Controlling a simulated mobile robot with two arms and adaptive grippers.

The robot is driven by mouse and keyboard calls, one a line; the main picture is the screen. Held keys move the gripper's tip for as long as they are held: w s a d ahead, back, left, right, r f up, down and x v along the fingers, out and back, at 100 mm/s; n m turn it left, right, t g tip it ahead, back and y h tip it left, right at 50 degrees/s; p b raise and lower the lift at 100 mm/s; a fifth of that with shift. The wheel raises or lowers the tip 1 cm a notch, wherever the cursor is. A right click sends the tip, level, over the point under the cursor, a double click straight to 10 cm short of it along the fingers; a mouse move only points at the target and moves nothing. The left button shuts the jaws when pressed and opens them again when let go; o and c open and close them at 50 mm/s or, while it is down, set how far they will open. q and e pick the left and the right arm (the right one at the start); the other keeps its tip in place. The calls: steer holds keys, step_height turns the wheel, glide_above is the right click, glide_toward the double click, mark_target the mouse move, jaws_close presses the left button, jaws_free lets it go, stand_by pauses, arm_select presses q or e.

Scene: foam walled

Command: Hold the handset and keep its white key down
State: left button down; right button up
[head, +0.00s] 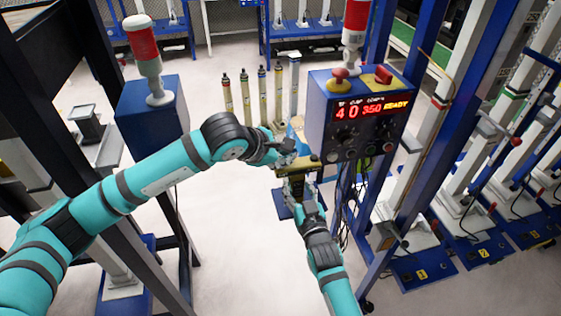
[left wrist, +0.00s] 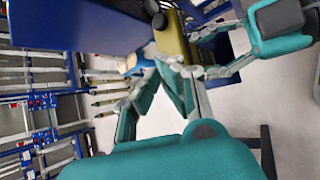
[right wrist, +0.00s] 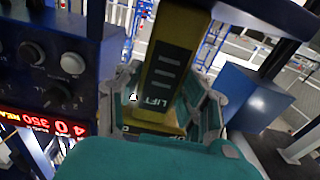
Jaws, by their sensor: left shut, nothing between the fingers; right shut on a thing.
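The handset (head: 303,162) is yellow with a dark face. My right gripper (head: 295,184) is shut on it and holds it below and left of the control box. In the right wrist view the handset (right wrist: 170,60) stands between the fingers, its dark face marked LIFT. My left gripper (head: 287,152) is shut and empty, its fingertips close to the handset's upper end. In the left wrist view its fingertips (left wrist: 167,64) are by the handset (left wrist: 170,38); I cannot tell if they touch. I cannot make out the white key.
A blue control box (head: 345,140) with a red READY display stands just right of the grippers. A blue pedestal (head: 152,118) with a red-and-white lamp is at left. Several slim cylinders (head: 262,95) stand behind. Blue uprights line the right; pale floor lies between.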

arm_select(q)
steer(key=shift+r, duration=0.65)
steer(key=shift+r, duration=0.1)
steer(key=shift+r, duration=2.45)
arm_select(e)
steer(key=o, duration=1.3)
